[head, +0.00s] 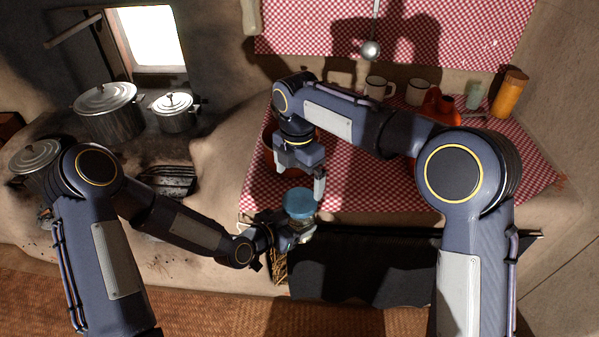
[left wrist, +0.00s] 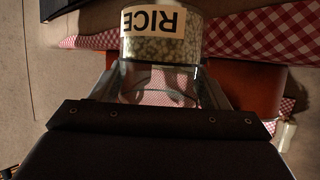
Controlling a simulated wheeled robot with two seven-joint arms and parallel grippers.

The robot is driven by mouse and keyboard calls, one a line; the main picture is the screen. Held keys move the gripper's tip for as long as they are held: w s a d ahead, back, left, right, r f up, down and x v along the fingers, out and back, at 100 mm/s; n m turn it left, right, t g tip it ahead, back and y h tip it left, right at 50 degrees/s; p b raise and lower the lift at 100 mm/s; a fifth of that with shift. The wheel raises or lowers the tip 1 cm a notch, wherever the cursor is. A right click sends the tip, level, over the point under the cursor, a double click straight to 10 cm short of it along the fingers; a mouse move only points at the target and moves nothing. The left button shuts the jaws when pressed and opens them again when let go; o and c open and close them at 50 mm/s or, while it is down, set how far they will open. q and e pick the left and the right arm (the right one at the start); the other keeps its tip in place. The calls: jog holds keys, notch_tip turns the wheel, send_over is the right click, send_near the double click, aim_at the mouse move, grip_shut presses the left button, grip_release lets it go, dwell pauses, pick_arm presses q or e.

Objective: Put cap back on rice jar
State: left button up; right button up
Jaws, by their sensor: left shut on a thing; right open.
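The rice jar (head: 301,231) is clear glass, and my left gripper (head: 292,236) is shut on it in front of the table's edge. In the left wrist view the jar (left wrist: 162,45) shows pale grains and a cream RICE label, upside down in the picture. The round blue cap (head: 299,201) is at the jar's mouth; I cannot tell whether it is fully seated. My right gripper (head: 302,182) is open just above and around the cap, with one finger at its right side. The jar's mouth is hidden in the left wrist view.
The table has a red checked cloth (head: 395,192). White mugs (head: 379,88), an orange pot (head: 440,108) and an orange canister (head: 509,94) stand at its back. A terracotta bowl (head: 270,150) is behind my right gripper. Metal pots (head: 108,112) stand on the hearth at left.

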aim_at(300, 200)
jog(key=n, duration=0.4)
jog(key=shift+w+d+r, duration=0.1)
jog(key=shift+r, duration=0.15)
jog(key=shift+f, duration=4.05)
jog(key=c, duration=1)
jog(key=m, duration=1.3)
